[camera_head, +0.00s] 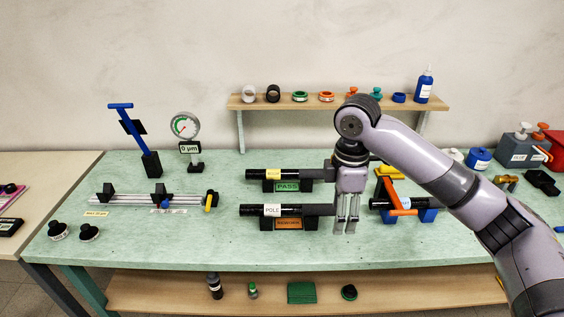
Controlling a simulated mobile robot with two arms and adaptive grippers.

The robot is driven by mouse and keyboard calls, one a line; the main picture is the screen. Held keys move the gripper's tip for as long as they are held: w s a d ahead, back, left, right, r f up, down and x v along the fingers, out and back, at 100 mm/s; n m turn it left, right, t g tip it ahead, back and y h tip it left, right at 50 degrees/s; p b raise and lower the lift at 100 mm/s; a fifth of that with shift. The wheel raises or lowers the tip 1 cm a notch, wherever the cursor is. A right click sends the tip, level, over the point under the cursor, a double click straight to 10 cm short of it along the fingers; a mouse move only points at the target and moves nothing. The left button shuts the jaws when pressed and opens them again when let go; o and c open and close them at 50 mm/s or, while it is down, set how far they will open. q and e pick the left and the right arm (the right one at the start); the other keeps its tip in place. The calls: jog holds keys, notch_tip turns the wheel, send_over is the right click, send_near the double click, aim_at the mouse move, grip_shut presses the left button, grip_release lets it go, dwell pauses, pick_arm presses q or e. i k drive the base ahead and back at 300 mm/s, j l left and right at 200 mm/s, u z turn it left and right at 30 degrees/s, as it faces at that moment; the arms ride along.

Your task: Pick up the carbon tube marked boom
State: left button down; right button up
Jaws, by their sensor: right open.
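One black tube with a white label reading POLE (250,210) lies level on a stand with an orange plate (289,223). Behind it, another black tube with a yellow label (256,174) lies on a stand with a green PASS plate (287,187). A third dark tube (380,204) with a pale blue label lies in a blue and orange fixture (427,215). I cannot read the word boom on any label. My right gripper (346,229) is open and empty, pointing down between the POLE tube's right end and the fixture. It hides part of the tubes' right ends. My left gripper is out of view.
A slotted rail (140,199), a dial gauge (185,128) and a blue-handled tool (130,135) stand on the left of the green bench (180,250). A wall shelf (310,104) holds small parts. The bench's front strip is clear.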

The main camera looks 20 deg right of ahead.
aim_at(250, 174)
jog(key=i, duration=1.3)
